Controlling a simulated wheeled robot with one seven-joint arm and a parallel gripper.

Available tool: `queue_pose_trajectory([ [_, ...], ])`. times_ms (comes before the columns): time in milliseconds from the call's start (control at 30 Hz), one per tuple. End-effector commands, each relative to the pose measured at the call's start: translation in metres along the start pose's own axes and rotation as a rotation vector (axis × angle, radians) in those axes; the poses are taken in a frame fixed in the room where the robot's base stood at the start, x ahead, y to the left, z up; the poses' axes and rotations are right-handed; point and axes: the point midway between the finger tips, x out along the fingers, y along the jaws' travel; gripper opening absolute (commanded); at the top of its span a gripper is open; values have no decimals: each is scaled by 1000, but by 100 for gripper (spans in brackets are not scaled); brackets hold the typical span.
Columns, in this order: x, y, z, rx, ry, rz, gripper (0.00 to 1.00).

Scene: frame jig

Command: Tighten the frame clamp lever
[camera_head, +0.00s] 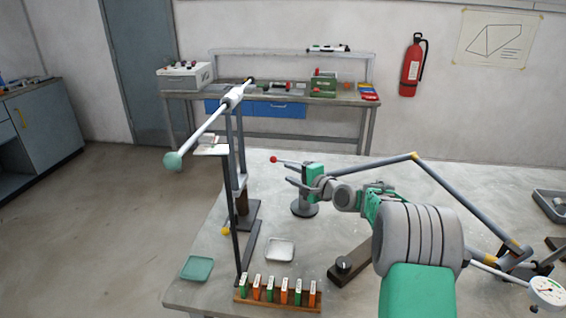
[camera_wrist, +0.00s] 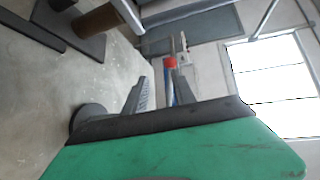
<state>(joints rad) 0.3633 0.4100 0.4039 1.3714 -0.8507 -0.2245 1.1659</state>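The clamp lever (camera_head: 287,162) is a thin rod with a red knob (camera_head: 273,159), above the table in the head view. A round dark base (camera_head: 304,208) stands below it. My gripper (camera_head: 289,173) is close beside the lever, its fingers pointing left. In the wrist view my gripper (camera_wrist: 160,82) has its two fingers apart. The red knob (camera_wrist: 169,62) and a bluish rod below it show between them, nearer the right finger. I cannot tell whether a finger touches the rod. The lever's pivot is hidden behind my gripper.
A tall stand (camera_head: 241,150) carries a slanted white bar (camera_head: 207,129) left of my gripper. A small tray (camera_head: 280,250), a teal dish (camera_head: 197,268) and a rack of coloured blocks (camera_head: 277,305) lie at the table's front. A jointed grey rod (camera_head: 450,189) rises behind my arm.

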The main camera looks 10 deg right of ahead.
Motion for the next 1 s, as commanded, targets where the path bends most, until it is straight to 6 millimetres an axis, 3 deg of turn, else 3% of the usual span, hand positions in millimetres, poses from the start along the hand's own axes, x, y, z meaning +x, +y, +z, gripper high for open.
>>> queue_pose_trajectory([
  [33,3,2,-14,73,1,-53,32],
  [133,6,-1,-26,161,-4,-123,32],
  [267,19,-6,-27,178,-7,-138,32],
  [600,77,-14,-27,173,-7,-134,32],
  [900,83,-14,-27,173,-5,-134,32],
  [1000,83,-14,-27,173,-5,-134,25],
])
